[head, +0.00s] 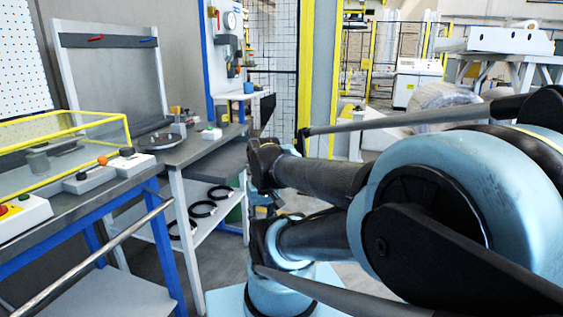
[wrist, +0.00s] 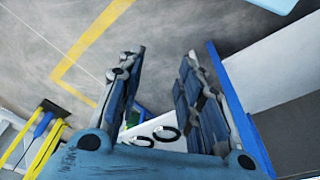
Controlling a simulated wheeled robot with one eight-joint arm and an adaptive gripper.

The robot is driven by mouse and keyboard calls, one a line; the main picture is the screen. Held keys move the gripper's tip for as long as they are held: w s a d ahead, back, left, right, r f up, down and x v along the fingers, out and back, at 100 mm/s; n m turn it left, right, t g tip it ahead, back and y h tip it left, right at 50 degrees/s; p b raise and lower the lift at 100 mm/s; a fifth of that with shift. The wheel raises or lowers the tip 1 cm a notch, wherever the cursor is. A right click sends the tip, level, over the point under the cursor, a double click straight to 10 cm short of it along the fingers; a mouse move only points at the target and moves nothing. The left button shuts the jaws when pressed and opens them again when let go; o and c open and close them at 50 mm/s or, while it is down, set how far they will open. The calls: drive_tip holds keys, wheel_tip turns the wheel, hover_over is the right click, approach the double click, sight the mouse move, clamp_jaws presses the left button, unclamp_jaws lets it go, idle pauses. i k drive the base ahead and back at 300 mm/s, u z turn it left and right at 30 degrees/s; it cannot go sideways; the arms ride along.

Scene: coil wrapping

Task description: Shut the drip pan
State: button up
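I cannot pick out a drip pan in either view. My gripper (wrist: 162,62) shows in the wrist view with its two fingers spread wide apart. Nothing is held between them; grey floor shows through the gap. In the head view my arm fills the right side, and I cannot make out the gripper there.
A bench (head: 58,214) with a yellow-edged clear guard (head: 128,133) stands at left, a pipe rail along its front. Beyond it, a grey-topped bench (head: 190,152) has a lower shelf with black rings (head: 201,209). In the wrist view, a blue edge (wrist: 237,110) runs right of the fingers.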

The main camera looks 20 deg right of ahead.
sight(221, 167)
drive_tip(key=u, duration=0.15)
drive_tip(key=k, duration=1.05)
drive_tip(key=z, duration=0.7)
drive_tip(key=i, duration=1)
drive_tip(key=z, duration=0.05)
